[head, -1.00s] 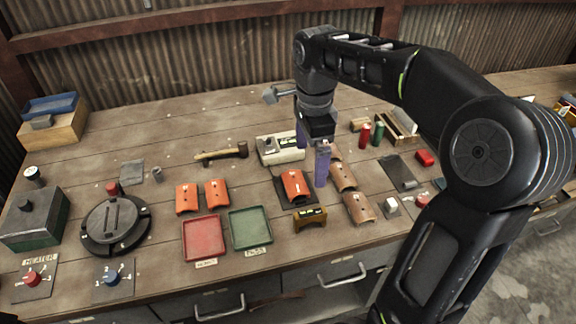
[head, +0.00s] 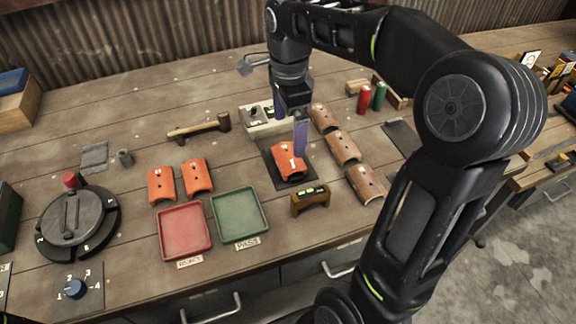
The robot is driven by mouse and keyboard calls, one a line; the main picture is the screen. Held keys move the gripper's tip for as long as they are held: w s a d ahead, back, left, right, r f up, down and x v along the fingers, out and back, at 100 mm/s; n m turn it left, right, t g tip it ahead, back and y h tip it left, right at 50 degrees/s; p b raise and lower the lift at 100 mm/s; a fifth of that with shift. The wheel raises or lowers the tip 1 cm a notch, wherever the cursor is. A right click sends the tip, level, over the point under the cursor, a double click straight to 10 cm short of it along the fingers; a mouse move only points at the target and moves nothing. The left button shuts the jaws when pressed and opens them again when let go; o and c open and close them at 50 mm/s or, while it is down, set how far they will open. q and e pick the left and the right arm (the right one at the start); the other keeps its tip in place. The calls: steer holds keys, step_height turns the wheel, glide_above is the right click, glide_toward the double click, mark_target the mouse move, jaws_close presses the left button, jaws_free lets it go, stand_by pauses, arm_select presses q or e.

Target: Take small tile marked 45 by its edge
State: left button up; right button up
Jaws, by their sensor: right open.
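My right gripper (head: 290,134) is open, its purple fingers pointing down over the back of an orange curved tile (head: 288,166) on a dark pad. I cannot tell whether the front finger touches this tile. Two more orange tiles (head: 162,185) (head: 197,177) lie to the left, above the trays. Several brown curved tiles (head: 343,148) lie in a slanting row to the right of the gripper. The tiles bear small marks, but I cannot read 45 on any of them. My left gripper is not in view.
A red tray (head: 184,232) and a green tray (head: 240,216) sit at the front. A level on a brown block (head: 310,197) stands before the pad. A hammer (head: 198,129), a round black device (head: 70,224) and red and green cylinders (head: 364,99) stand around.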

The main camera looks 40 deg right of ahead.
mark_target(289, 155)
steer(key=shift+f, duration=0.25)
steer(key=shift+f, duration=1.2)
steer(key=shift+f, duration=0.1)
step_height(289, 155, down, 5)
steer(key=shift+w+f+p, duration=0.1)
steer(key=shift+p, duration=0.55)
steer(key=shift+c, duration=0.4)
steer(key=c, duration=1.2)
steer(key=shift+r, duration=0.2)
